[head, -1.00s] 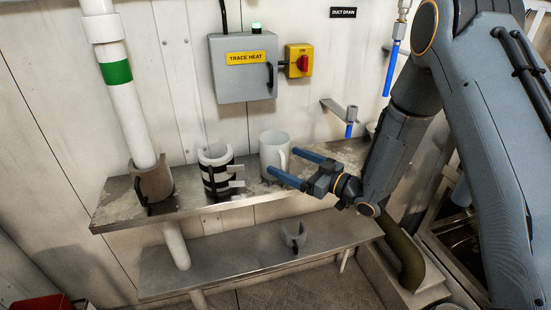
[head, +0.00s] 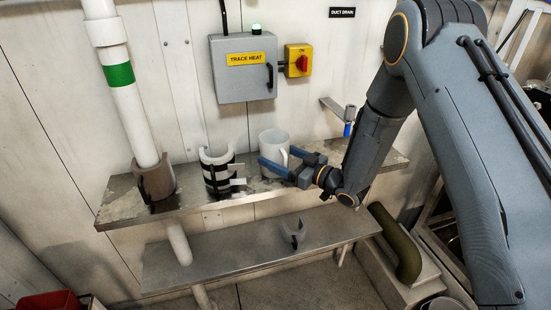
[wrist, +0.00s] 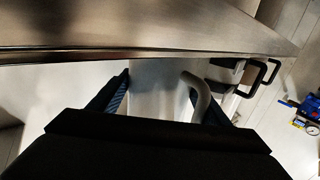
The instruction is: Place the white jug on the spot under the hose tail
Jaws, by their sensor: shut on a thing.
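The white jug (head: 272,143) stands upright on the upper metal shelf (head: 215,200). My gripper (head: 277,157) is shut on it, with one blue finger on each side of its body. In the wrist view the jug's pale body (wrist: 150,88) shows between the fingers (wrist: 160,100), with its handle (wrist: 199,92) beside the right finger. A short hose tail with a blue end (head: 348,129) hangs from a wall bracket (head: 332,104) to the right of the jug. The shelf spot under it is largely hidden by my arm.
A cuff with dark bands (head: 217,172) stands close left of the jug. A brown cuff (head: 156,183) surrounds the white pipe (head: 122,100) further left. The trace heat box (head: 244,68) is above.

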